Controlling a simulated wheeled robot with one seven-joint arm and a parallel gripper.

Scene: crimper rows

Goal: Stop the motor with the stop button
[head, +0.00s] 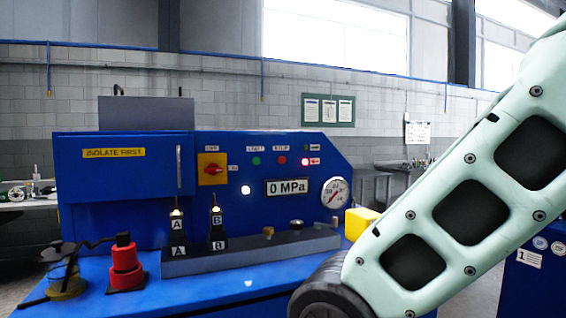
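The stop button (282,160) is a small red round button on the upright blue panel (225,150) of the machine, under a small label that seems to read STOP. The green start button (256,161) is just left of it. A lit red-pink lamp (304,161) is just right of it. Nothing covers the buttons. My pale green arm crosses the right side of the head view down to a dark joint at the bottom. My gripper is out of view, so its state and its distance from the button do not show.
A red rotary switch on a yellow plate (211,169) sits left of the buttons. Below are a 0 MPa display (287,187), a lit white lamp (245,190) and a gauge (335,193). Levers A (177,222) and B (216,220) and a red tool (124,262) stand in front.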

